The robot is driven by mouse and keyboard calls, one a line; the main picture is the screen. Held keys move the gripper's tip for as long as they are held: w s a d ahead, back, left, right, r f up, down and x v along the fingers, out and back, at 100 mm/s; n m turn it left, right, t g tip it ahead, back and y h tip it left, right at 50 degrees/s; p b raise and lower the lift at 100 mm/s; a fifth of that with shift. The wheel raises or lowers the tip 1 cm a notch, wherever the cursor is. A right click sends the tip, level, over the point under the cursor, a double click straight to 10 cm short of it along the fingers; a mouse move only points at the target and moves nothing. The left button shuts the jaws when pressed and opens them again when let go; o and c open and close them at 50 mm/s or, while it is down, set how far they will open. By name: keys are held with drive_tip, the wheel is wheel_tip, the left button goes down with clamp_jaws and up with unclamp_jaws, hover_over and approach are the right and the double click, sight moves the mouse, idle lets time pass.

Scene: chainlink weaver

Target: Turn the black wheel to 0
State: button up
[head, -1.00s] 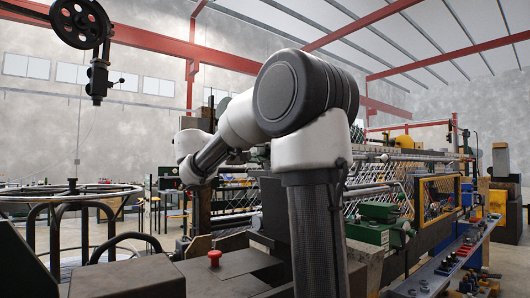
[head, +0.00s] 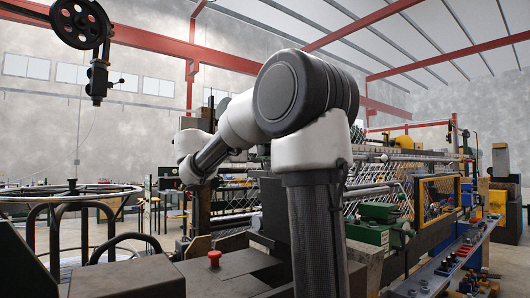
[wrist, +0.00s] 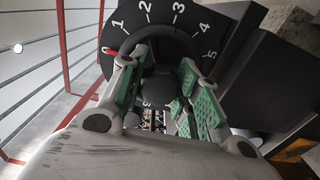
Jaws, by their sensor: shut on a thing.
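The black wheel (wrist: 185,36) fills the upper middle of the wrist view, with white numerals 1 to 5 running clockwise along its visible rim. A red mark (wrist: 111,53) shows at its left, just below the 1; I cannot make out a 0 there. My gripper (wrist: 162,66), with green-padded fingers, is shut on the wheel's dark raised middle, one finger on each side. The fingers and my wrist hide the wheel's lower part. In the head view my arm shows, but the gripper and the wheel cannot be made out.
A red button (head: 214,258) sits on a dark box in front of my arm. A wire reel (head: 70,192) stands at the left. The weaving machine (head: 375,200) fills the right. A grey block (wrist: 288,25) lies close right of the wheel in the wrist view.

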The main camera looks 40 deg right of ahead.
drive_tip(key=shift+f, duration=0.1)
idle(0.3)
drive_tip(key=o, duration=1.1)
drive_tip(key=shift+c, duration=0.2)
drive_tip(key=a, duration=1.2)
drive_tip(key=shift+w, duration=0.35)
